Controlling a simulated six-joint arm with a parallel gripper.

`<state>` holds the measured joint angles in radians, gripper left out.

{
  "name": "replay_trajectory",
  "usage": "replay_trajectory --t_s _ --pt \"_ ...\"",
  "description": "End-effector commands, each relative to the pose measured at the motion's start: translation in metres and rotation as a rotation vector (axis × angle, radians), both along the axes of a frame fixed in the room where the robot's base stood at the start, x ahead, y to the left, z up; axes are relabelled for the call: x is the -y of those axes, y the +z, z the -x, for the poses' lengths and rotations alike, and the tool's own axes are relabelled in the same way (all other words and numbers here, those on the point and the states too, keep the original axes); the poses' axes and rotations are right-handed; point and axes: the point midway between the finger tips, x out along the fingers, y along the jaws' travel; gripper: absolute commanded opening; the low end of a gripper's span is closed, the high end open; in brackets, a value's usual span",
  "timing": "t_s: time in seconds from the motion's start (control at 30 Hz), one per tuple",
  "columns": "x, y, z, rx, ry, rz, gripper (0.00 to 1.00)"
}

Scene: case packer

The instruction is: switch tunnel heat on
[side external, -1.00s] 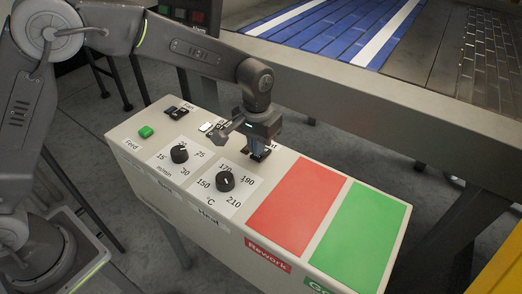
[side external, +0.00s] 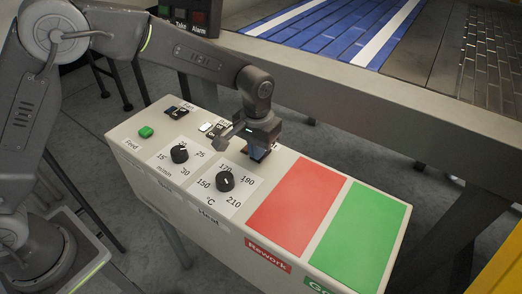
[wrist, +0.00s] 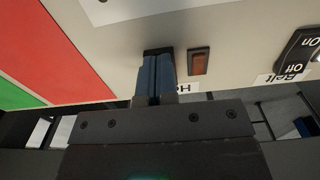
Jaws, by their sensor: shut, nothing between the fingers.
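The heat switch (wrist: 152,51) is a dark rocker in the panel top. In the wrist view only its dark edge shows past my fingertips; its position is hidden. Its label, partly covered, shows "H" beside my fingers. My gripper (side external: 257,153) is shut and empty, pointing down over the switch. Its blue fingers (wrist: 157,77) appear at or just above the switch; I cannot tell whether they touch. A dull orange-brown lamp (wrist: 199,62) sits beside the switch. The control panel (side external: 285,160) is a pale box.
A green button (side external: 145,132) and the belt switch (wrist: 300,52) are nearby. Flat red (side external: 297,210) and green (side external: 358,237) areas cover the right side. A conveyor (side external: 335,35) runs behind.

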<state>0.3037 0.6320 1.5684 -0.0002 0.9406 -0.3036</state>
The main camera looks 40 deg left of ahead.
Motion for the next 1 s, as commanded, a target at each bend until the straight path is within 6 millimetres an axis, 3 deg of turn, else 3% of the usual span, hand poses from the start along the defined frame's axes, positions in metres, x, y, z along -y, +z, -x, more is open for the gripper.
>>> replay_trajectory --t_s 0.27,1.0 --pt "0.000 0.001 0.000 0.000 0.000 0.000 0.00" --pt "0.000 0.058 0.000 0.001 0.000 0.000 0.00"
